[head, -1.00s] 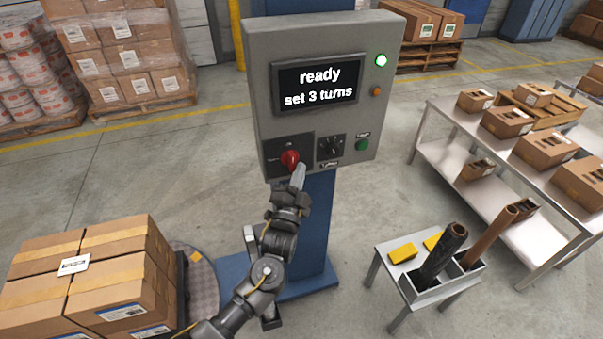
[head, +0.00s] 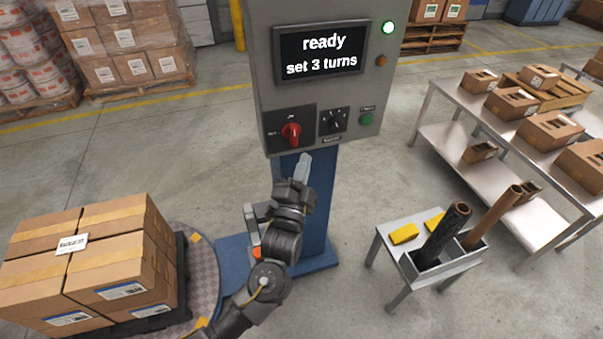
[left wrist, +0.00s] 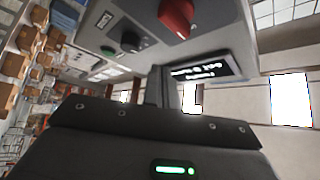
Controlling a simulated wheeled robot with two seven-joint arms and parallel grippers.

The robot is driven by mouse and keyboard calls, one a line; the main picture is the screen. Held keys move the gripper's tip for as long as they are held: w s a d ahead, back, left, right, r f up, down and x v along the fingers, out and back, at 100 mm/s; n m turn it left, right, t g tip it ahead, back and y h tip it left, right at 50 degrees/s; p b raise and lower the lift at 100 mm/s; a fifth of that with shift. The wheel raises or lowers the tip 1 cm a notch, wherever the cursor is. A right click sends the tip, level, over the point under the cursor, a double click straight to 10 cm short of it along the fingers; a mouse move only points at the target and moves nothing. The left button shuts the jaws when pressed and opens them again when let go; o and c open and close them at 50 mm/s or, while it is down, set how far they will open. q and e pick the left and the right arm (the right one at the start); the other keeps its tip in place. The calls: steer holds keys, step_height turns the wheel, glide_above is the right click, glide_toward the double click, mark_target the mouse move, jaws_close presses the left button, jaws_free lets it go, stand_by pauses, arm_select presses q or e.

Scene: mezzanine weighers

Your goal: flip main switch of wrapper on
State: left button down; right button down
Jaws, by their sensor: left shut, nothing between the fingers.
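The wrapper's grey control box (head: 385,95) stands on a blue column. Its red main switch (head: 291,134) is at the lower left of the panel, its handle upright in the head view. It also shows at the top of the left wrist view (left wrist: 178,14). The screen (head: 321,55) reads "ready, set 3 turns", and a green lamp (head: 389,28) is lit. My left gripper (head: 304,160) is shut and empty, just below the box and apart from the switch. It also shows in the left wrist view (left wrist: 160,88). My right gripper is not in view.
A black selector knob (head: 335,120) and a green button (head: 366,119) sit right of the switch. Stacked cartons (head: 125,235) stand on the turntable (head: 205,270) at left. A small table (head: 377,245) with tubes and a long bench (head: 425,100) stand at right.

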arm_select(q)
steer(key=shift+s+a, duration=0.2)
steer(key=shift+s, duration=0.6)
steer(key=shift+w+f, duration=0.1)
steer(key=a+f+n+g+y, duration=0.1)
steer(key=a+f+g, duration=0.15)
steer(key=f, duration=0.85)
steer(key=a+f+n+g, duration=0.1)
steer(key=f+g, duration=0.2)
steer(key=f, duration=0.7)
steer(key=s+a+f+n+g+y, duration=0.15)
steer(key=s+a+f+g, duration=0.35)
steer(key=f, duration=0.7)
steer(key=s+a+f+n+g+y, duration=0.15)
steer(key=s+a+f, duration=0.25)
steer(key=s+f, duration=0.55)
steer(key=s+a+f+n+g, duration=0.2)
steer(key=s+f, duration=0.4)
steer(key=s, duration=0.5)
steer(key=s+a+f+n+g+y, duration=0.1)
steer(key=s+a+f+n+g, duration=0.2)
steer(key=s+a+f, duration=0.4)
steer(key=s+a+f+n+g, duration=0.2)
steer(key=s+f, duration=0.5)
steer(key=s, duration=0.9)
steer(key=shift+a+f+g, duration=0.25)
steer(key=shift+a+g, duration=0.55)
steer(key=shift+a, duration=0.4)
